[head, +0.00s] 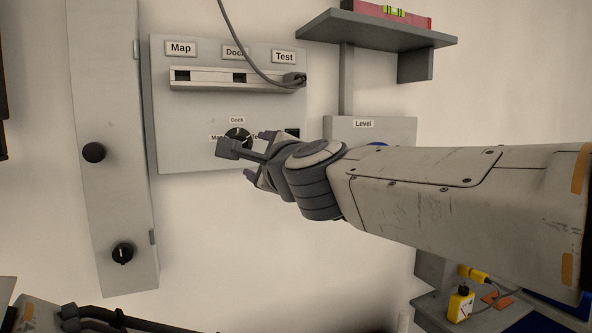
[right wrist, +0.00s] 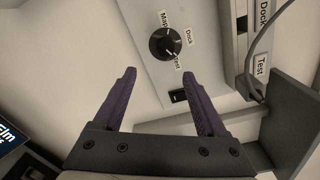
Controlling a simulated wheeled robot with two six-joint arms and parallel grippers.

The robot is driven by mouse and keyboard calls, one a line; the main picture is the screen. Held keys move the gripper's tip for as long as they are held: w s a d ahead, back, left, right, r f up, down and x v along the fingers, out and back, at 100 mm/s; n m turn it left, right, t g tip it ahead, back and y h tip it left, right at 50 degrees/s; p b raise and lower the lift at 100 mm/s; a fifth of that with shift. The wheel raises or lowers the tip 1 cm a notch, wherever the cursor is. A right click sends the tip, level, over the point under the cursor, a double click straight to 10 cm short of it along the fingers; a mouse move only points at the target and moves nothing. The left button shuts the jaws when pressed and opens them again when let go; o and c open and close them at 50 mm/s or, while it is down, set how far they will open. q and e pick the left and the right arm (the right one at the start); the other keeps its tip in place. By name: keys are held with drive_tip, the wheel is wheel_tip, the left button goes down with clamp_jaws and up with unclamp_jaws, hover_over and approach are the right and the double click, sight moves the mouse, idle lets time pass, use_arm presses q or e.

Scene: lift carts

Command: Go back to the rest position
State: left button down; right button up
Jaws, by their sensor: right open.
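My right gripper (head: 257,156) reaches in from the right in the head view and stands in front of the wall panel (head: 185,140). It is open, and its two purple fingers in the right wrist view (right wrist: 160,76) have nothing between them. A black rotary knob (head: 237,134) with Map, Dock and Test labels is just beyond the fingertips, partly hidden by the gripper in the head view. The knob also shows in the right wrist view (right wrist: 165,44), apart from the fingers. Its white mark seems to face Test. I do not make out my left gripper.
A slotted bar (head: 215,79) with a plugged cable (head: 250,60) is above the knob. A grey shelf (head: 375,30) bears a red level (head: 415,19). A tall panel (head: 105,200) with two black knobs stands left. A yellow device (head: 460,304) sits lower right. Bare wall lies below the panel.

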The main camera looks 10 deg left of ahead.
drive_tip(key=w+d+f+n+g+h, duration=0.2)
drive_tip(key=d+f+n, duration=0.3)
drive_tip(key=f, duration=0.4)
drive_tip(key=w+d+f+n+g+h, duration=0.1)
drive_tip(key=w+d+f+n+h, duration=0.1)
drive_tip(key=d+f, duration=0.6)
drive_tip(key=s+d+f+n+g+h, duration=0.2)
drive_tip(key=s+d+f+n+g, duration=0.15)
drive_tip(key=d+f, duration=0.55)
drive_tip(key=s+d+f+n+g+h, duration=0.25)
drive_tip(key=s+d+f, duration=0.25)
drive_tip(key=f, duration=0.7)
drive_tip(key=s+d+f+n+g+h, duration=0.2)
drive_tip(key=s+d+f+n+g, duration=0.1)
drive_tip(key=s+d+f, duration=0.6)
drive_tip(key=s+a+r+n+g, duration=0.1)
drive_tip(key=s+a+r+n, duration=0.2)
drive_tip(key=s+a, duration=0.4)
drive_tip(key=s+a+r+n+g+y, duration=0.1)
drive_tip(key=s+a+r+n, duration=0.3)
drive_tip(key=s+a, duration=0.3)
drive_tip(key=shift+s+a+r+g, duration=0.3)
drive_tip(key=shift+a+r+g, duration=0.1)
drive_tip(key=shift+a+r, duration=0.15)
drive_tip(key=shift+y, duration=0.25)
